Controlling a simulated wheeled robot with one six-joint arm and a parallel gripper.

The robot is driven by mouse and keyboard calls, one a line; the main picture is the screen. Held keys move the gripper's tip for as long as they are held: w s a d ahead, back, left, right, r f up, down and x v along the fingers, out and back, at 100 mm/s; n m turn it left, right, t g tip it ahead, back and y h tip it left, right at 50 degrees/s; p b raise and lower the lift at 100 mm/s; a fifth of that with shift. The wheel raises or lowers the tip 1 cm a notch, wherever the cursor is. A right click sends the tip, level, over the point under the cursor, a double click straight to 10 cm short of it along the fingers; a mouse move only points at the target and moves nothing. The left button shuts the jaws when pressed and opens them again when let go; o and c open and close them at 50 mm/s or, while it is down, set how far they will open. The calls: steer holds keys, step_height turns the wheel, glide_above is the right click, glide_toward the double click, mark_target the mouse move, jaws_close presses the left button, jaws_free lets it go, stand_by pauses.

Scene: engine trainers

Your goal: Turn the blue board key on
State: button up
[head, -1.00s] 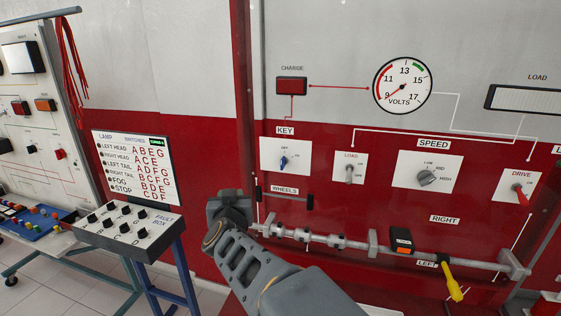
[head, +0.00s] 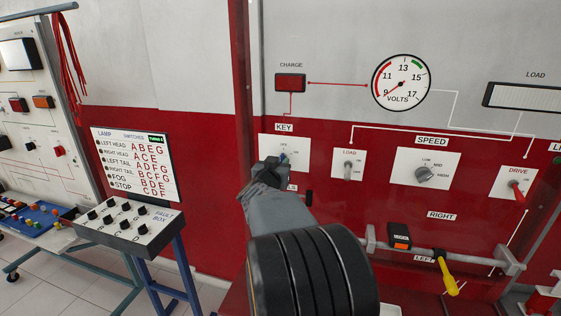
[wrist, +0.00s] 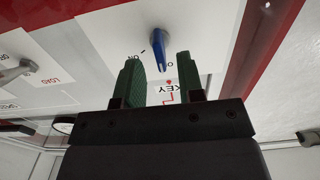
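The blue key (wrist: 158,50) is a small lever on a white plate, marked KEY on the red panel. In the wrist view, which is turned upside down, it stands just beyond and between the fingertips. Its tip points close to a partly hidden label starting with O, and the ON label lies to its left. My gripper (wrist: 158,62) is open, with green-padded fingers either side of the key's line and no contact visible. In the head view my gripper (head: 272,170) covers the plate's lower left, and only a bit of the blue key (head: 284,158) shows.
Right of the key are the LOAD switch (head: 348,170), the SPEED knob (head: 425,174) and the red DRIVE lever (head: 517,190). A bar with a yellow handle (head: 447,277) runs below. A fault box (head: 127,221) stands left.

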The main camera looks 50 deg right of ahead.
steer(key=shift+x, duration=1.25)
steer(key=shift+c, duration=0.4)
jaws_close()
